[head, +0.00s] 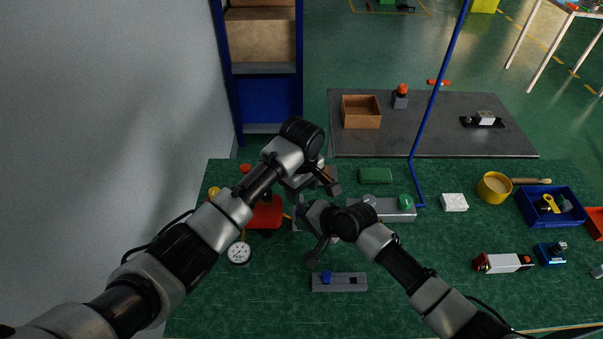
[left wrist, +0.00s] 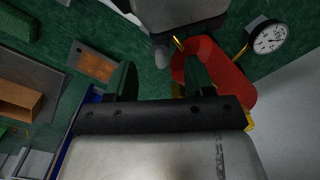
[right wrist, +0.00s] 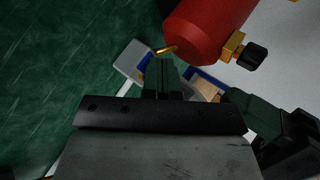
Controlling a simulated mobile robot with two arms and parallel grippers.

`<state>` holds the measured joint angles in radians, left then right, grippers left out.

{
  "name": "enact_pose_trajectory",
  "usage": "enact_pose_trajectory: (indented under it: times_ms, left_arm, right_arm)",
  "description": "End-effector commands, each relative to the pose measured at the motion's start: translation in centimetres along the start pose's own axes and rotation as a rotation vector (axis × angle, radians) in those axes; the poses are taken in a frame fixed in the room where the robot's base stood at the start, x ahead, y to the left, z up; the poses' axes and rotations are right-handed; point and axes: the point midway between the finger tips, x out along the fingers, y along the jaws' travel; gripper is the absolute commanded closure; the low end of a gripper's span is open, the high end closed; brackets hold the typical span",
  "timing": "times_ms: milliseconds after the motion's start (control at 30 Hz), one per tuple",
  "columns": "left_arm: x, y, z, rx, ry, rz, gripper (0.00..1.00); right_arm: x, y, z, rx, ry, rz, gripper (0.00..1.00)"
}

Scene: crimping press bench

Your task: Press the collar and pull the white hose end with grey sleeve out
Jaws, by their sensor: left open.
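A red cylinder (head: 265,215) with brass fittings stands at the left of the bench; it also shows in the left wrist view (left wrist: 225,75) and the right wrist view (right wrist: 208,32). A thin brass tip (right wrist: 166,49) sticks out from it. My left gripper (head: 318,186) is open, with nothing seen between its fingers, behind and right of the cylinder. My right gripper (right wrist: 165,80) has its fingers together just below the brass tip in its wrist view. I cannot make out anything between them. I cannot pick out the collar, white hose end or grey sleeve; the arms cover that area.
A grey slotted block (head: 340,282) lies in front of my right gripper.

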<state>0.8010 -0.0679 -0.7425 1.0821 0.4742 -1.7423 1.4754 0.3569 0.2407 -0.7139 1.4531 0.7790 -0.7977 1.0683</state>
Motion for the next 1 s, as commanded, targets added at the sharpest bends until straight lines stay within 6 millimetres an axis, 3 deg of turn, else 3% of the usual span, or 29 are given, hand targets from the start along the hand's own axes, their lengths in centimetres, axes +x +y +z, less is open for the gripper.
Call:
enact_pose_trajectory:
  times_ms: [100, 300, 667, 1000]
  left_arm:
    - [1.9, -0.1, 0.0, -0.001, -0.001, -0.003, 0.47]
    - [3.7, 0.0, 0.0, 0.0, -0.002, 0.0, 0.47]
    - [4.1, 0.0, 0.0, 0.0, -0.001, 0.001, 0.49]
    - [4.1, 0.0, 0.0, 0.0, -0.001, 0.001, 0.99]
  right_arm:
    - [0.0, 0.0, 0.0, 0.0, -0.001, 0.001, 1.0]
    - [0.0, 0.0, 0.0, 0.0, -0.001, 0.001, 1.0]
    - [0.0, 0.0, 0.0, 0.0, -0.001, 0.001, 1.0]
    - [0.0, 0.0, 0.0, 0.0, -0.001, 0.001, 1.0]
